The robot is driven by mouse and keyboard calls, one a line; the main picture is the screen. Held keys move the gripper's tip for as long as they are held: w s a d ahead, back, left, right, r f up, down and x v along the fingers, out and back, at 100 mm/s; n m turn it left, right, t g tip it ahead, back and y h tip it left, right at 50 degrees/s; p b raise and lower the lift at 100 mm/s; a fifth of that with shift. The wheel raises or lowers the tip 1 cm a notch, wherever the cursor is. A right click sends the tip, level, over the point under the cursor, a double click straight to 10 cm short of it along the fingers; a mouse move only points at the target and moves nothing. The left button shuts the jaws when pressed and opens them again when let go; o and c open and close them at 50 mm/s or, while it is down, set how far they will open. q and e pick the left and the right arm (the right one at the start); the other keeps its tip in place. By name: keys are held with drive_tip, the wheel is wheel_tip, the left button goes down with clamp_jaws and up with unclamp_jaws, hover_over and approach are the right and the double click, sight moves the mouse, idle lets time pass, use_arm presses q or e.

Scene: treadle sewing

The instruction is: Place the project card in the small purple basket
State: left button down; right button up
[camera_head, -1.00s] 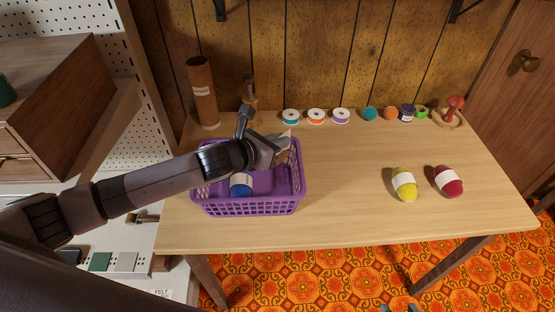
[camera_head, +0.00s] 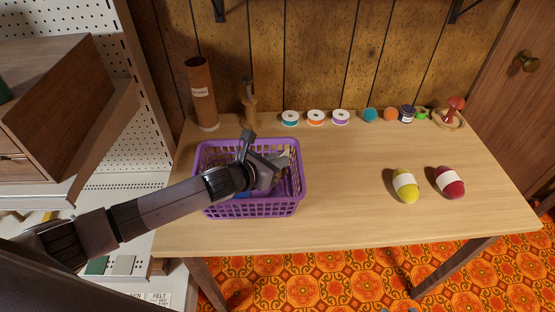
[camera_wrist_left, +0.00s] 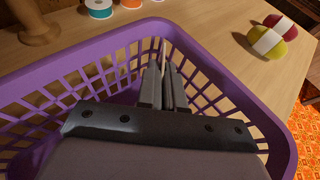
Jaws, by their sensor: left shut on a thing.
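The small purple basket (camera_head: 255,209) stands on the left part of the wooden table. My left gripper (camera_head: 278,168) reaches over its rim, with its fingers down inside the basket opening. The left wrist view shows the fingers (camera_wrist_left: 165,88) closed together on a thin pale edge, the project card (camera_wrist_left: 163,50), seen nearly edge-on. The basket's lattice walls (camera_wrist_left: 100,65) surround the fingers in that view. Whether the card touches the basket floor cannot be told. My right gripper is not clearly visible.
A yellow yarn ball (camera_head: 405,186) and a red one (camera_head: 449,182) lie to the right. Thread spools (camera_head: 316,117) line the table's back, with a cardboard tube (camera_head: 202,95) at back left. The table's middle is clear. Something blue in the basket is mostly hidden by my arm.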

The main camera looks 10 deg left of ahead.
use_arm(q)
drive_tip(key=shift+f, duration=0.3)
drive_tip(key=c, duration=1.3)
unclamp_jaws()
drive_tip(key=shift+r, duration=0.1)
drive_tip(key=shift+r, duration=0.3)
drive_tip(key=shift+r+p, duration=0.5)
drive_tip(key=v, duration=1.1)
drive_tip(key=shift+s+a+f, duration=0.1)
drive_tip(key=shift+s+a, duration=0.2)
drive_tip(key=shift+s, duration=0.05)
